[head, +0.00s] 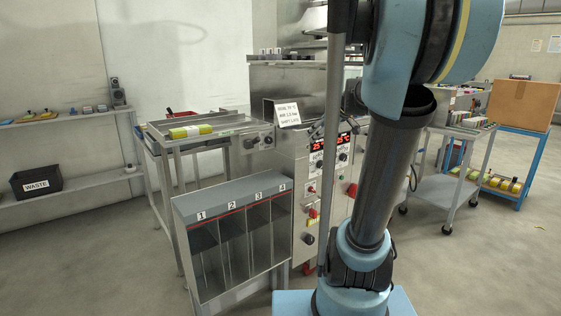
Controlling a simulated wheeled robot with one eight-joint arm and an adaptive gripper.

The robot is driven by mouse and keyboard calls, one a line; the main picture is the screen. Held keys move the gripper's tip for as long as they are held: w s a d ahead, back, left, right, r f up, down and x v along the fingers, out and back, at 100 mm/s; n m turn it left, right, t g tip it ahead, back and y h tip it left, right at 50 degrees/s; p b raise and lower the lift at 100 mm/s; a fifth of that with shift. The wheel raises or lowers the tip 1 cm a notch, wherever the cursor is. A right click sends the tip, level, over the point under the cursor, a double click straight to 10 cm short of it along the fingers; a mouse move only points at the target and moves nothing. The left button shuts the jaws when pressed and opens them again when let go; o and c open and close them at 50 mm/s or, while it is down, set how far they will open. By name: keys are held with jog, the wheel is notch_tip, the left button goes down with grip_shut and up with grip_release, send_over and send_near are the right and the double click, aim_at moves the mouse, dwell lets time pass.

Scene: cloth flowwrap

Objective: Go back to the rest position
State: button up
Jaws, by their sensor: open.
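My arm stands in the right middle of the head view, with its blue and dark links raised in front of the machine.
The machine (300,165) with red displays stands close behind my arm. A bin rack (232,204) numbered 1 to 4 is at front left. A yellow pack (190,131) lies on a metal table. A cart (460,160) and a cardboard box (521,103) are right.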

jog(key=s+f+m+g+h, duration=0.2)
jog(key=s+f+m+g, duration=0.1)
jog(key=s+f, duration=0.8)
jog(key=s+d+f+m+g+h, duration=0.1)
jog(key=s+f+m, duration=0.4)
jog(key=s+f, duration=0.6)
jog(key=s+g+h, duration=0.1)
jog(key=s+g, duration=0.1)
jog(key=s, duration=0.7)
jog(key=shift+d+f+g, duration=0.25)
jog(key=shift+f+g, duration=0.05)
jog(key=shift+w+f, duration=0.2)
jog(key=shift+w, duration=0.3)
